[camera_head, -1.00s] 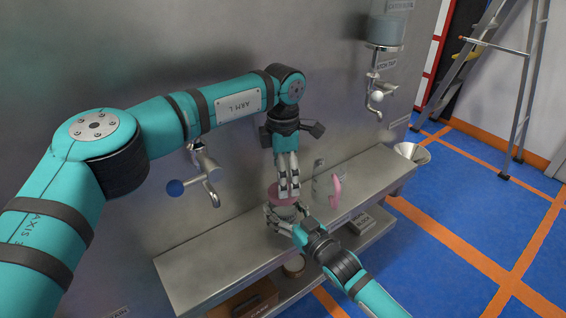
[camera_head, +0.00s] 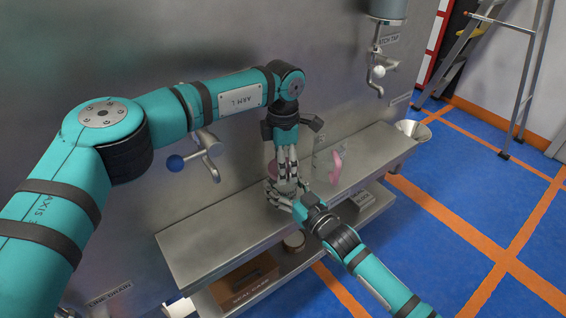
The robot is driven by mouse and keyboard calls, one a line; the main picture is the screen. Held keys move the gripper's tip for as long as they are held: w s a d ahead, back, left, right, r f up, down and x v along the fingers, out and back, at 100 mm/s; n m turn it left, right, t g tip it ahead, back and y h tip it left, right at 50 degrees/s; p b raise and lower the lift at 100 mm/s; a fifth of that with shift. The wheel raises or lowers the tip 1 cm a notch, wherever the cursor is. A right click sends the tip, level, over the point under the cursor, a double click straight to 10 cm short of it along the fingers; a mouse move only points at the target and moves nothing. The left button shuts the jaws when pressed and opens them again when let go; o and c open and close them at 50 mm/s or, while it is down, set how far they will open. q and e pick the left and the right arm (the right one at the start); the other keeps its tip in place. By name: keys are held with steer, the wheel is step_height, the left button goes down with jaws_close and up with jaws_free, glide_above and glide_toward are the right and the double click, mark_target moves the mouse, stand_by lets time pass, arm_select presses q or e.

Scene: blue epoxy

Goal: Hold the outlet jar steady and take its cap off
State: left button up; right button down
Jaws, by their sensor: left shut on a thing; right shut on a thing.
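The outlet jar stands on the steel shelf (camera_head: 200,243) and is mostly hidden behind my grippers. My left gripper (camera_head: 288,180) points down from above and is shut, apparently on the cap; the contact is hard to see. My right gripper (camera_head: 274,190) reaches in from the lower right, just below the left fingertips. It is shut, apparently around the jar's body. I cannot tell whether the cap is still seated on the jar.
A tap with a blue knob (camera_head: 175,163) sticks out of the wall on the left. A pink handle-like piece (camera_head: 336,167) stands right of my grippers. A brown box (camera_head: 245,281) sits below. The shelf's left part is clear.

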arm_select(q)
steer(key=c, duration=0.4)
steer(key=shift+o, duration=0.2)
steer(key=shift+n, duration=1.5)
steer(key=shift+r, duration=0.15)
steer(key=shift+r, duration=1)
steer(key=shift+r, duration=2)
arm_select(e)
steer(key=shift+c, duration=0.8)
jaws_free()
